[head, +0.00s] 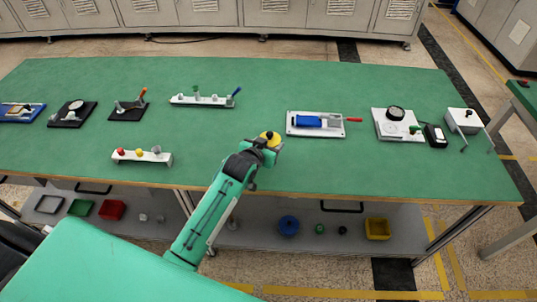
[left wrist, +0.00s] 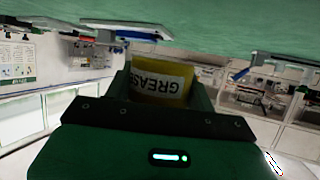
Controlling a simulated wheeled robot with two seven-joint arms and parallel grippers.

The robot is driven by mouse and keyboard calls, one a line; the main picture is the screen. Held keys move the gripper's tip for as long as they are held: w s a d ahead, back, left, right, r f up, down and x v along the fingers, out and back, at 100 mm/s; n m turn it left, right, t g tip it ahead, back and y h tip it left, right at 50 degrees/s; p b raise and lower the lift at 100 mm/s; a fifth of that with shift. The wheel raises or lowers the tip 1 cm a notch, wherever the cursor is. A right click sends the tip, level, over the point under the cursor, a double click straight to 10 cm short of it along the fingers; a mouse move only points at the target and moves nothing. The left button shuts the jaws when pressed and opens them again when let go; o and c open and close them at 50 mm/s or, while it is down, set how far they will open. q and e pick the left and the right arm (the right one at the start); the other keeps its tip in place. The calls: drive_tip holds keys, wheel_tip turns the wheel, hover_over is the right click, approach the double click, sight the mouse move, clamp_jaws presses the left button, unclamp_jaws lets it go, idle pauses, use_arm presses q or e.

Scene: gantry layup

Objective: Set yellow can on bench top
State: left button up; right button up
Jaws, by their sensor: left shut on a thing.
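The yellow can (head: 269,136) is in the jaws of my left gripper (head: 264,144), over the green bench top (head: 230,145) near its middle front. In the left wrist view the can (left wrist: 160,82) shows a white label reading GREASE, between the fingers of my left gripper (left wrist: 160,95). The gripper is shut on it. I cannot tell from these views whether the can's base touches the bench top. My right gripper is not in view.
A white plate with a blue block and red handle (head: 315,123) lies right of the can. A small white rack (head: 142,157) stands to the left, and a long white rack (head: 204,100) behind. The bench top around the can is clear. A lower shelf (head: 260,240) holds several bins.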

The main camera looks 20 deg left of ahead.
use_arm(q)
drive_tip(key=shift+f, duration=3)
drive_tip(key=o, duration=1.3)
drive_tip(key=shift+f, duration=0.2)
drive_tip(key=shift+r, duration=0.15)
drive_tip(key=v, duration=1.2)
drive_tip(key=shift+b, duration=0.4)
drive_tip(key=shift+s, duration=0.1)
